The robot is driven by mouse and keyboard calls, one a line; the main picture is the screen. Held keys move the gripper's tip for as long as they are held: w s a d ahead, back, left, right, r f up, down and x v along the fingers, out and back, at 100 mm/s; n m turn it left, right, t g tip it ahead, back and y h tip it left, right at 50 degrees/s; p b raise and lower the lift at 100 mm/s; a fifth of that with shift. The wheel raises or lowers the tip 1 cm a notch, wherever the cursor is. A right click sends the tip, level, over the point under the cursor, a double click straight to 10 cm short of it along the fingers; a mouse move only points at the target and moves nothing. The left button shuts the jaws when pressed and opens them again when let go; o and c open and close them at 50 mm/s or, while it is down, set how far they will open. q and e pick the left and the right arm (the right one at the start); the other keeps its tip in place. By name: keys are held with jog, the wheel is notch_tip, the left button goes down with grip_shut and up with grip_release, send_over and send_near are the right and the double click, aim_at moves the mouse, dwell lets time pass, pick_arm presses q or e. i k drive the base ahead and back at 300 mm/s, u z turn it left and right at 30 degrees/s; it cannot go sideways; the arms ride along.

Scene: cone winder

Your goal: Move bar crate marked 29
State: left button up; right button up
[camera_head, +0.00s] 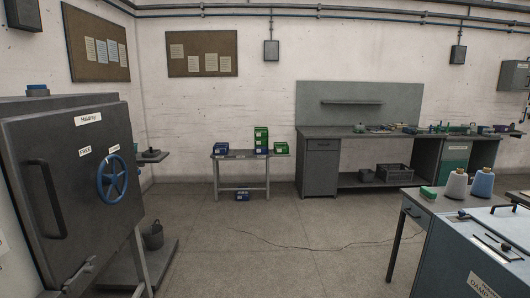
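No number 29 is readable on any crate from here, so I cannot tell which one is the bar crate. A small table (240,189) by the back wall carries a blue crate (221,149), a stack of green crates (261,137) and another green crate (281,148) on its right. A dark grey crate (396,173) sits on the lower shelf of the grey workbench (320,162). Neither of my grippers is in view.
A dark cabinet (70,180) with a blue handwheel (112,177) stands close on the left, a bucket (153,236) beside it. A table (430,203) with two yarn cones and a blue-grey machine (460,260) fill the near right. A thin cable (310,248) crosses the open middle floor.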

aim_at(221, 150)
jog(key=i, duration=2.35)
jog(key=u, duration=0.25)
jog(key=i, duration=2.25)
jog(key=u, duration=0.55)
jog(key=i, duration=2.4)
jog(key=u, duration=0.4)
jog(key=i, duration=1.25)
jog(key=u, duration=0.15)
